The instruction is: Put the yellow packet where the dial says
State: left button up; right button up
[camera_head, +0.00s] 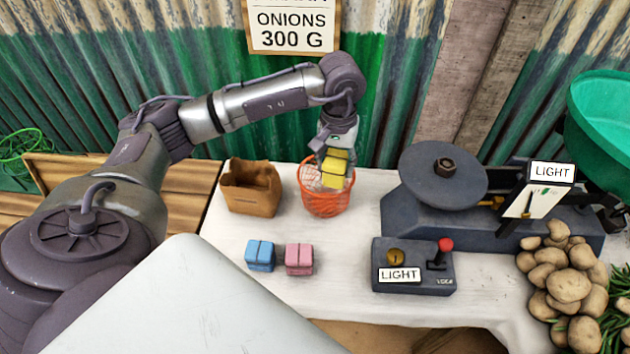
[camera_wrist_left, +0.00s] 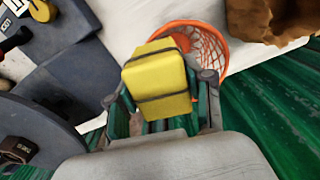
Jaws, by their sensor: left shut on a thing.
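The yellow packet (camera_head: 334,169) is a yellow block with dark bands. My left gripper (camera_head: 334,152) is shut on it and holds it at the mouth of the orange wire basket (camera_head: 327,204). In the left wrist view the packet (camera_wrist_left: 157,75) sits between the fingers of my left gripper (camera_wrist_left: 160,105), with the basket rim (camera_wrist_left: 223,60) behind it. I cannot tell how far the packet is inside the rim. The scale's dial (camera_head: 530,200) carries a LIGHT label (camera_head: 552,172). My right gripper is not in view.
A brown paper bag (camera_head: 250,190) stands left of the basket. A blue packet (camera_head: 260,255) and a pink packet (camera_head: 299,259) lie in front. A control box (camera_head: 412,279) with a red-topped lever and LIGHT label, the scale (camera_head: 443,178) and potatoes (camera_head: 568,284) are to the right.

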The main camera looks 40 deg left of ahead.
aim_at(326, 191)
pick_arm(q)
jog(key=shift+n, duration=0.6)
jog(key=a+f, duration=0.1)
jog(key=f, duration=0.2)
jog(key=w+a+f, duration=0.1)
jog(key=f, duration=0.2)
jog(key=w+a+f, duration=0.1)
jog(key=a+f, duration=0.1)
jog(key=f, duration=0.1)
jog(key=shift+w+f+b, duration=0.15)
jog(key=shift+f+b, duration=0.15)
jog(key=shift+b, duration=0.1)
notch_tip(326, 191, down, 2)
jog(key=shift+f, duration=0.1)
notch_tip(326, 191, down, 2)
jog(key=shift+f, duration=0.35)
jog(key=o, duration=0.9)
jog(key=shift+f, duration=0.1)
jog(key=o, duration=0.5)
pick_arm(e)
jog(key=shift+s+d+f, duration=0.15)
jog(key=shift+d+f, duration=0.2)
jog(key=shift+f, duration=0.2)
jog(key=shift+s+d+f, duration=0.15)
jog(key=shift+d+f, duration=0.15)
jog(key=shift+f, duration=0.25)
